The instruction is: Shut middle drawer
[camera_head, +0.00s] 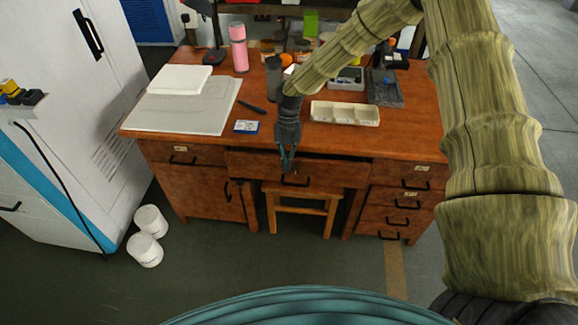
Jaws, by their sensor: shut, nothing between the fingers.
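The wooden desk (222,92) has a wide middle drawer (335,172) below its top. The drawer front stands out a little from the desk, so it looks partly open. Its inside is hardly visible. A dark curved handle (296,183) sits on the drawer front. My gripper (287,168) points down at the middle of the drawer front, just above the handle. Its fingers are shut with nothing between them. I cannot tell whether they touch the drawer.
A white compartment tray (345,113), a pink bottle (239,50) and a white board (183,108) are on the desk. A wooden stool (302,209) stands under the drawer. White tubs (145,250) are on the floor at left, beside a white cabinet (75,130). Open floor lies in front.

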